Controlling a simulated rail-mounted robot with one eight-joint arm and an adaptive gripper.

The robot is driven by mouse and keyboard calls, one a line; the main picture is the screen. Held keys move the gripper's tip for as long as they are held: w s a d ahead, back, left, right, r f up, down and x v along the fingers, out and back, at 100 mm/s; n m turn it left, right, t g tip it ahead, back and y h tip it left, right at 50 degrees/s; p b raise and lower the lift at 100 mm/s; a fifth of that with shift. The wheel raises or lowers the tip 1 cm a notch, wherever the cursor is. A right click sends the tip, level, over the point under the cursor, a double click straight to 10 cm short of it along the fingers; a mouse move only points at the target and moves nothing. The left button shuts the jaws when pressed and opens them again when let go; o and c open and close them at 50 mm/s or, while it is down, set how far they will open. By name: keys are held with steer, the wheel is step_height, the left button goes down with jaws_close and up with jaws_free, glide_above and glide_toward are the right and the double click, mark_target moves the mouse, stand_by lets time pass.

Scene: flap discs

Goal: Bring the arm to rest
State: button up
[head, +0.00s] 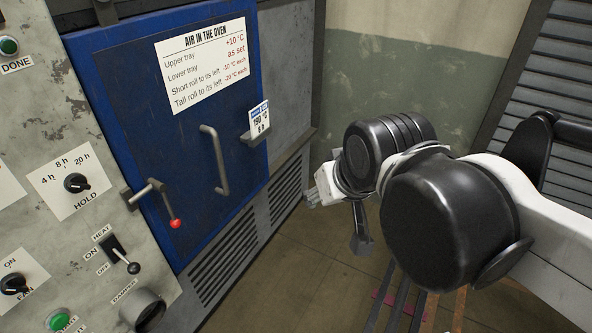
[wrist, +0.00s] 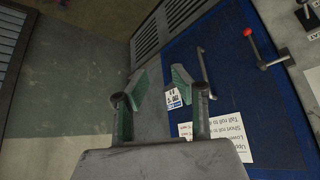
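My arm (head: 440,215) reaches in from the right in the head view, with its black joints in front of the oven's right side. My gripper sits at its far end and is partly hidden by the wrist. In the wrist view my gripper (wrist: 160,78) has its two green-padded fingers apart, with nothing between them. It is in free space, apart from the blue oven door (head: 150,110), which shows behind it at right in the wrist view (wrist: 240,85).
A control panel (head: 70,150) with knobs and switches stands at left. Slatted shutters (head: 545,70) stand at right.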

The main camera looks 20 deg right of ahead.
steer(key=shift+s+f, duration=0.8)
steer(key=shift+f, duration=0.2)
step_height(320, 180, down, 7)
steer(key=b, duration=0.7)
step_height(320, 180, up, 19)
steer(key=p, duration=1.9)
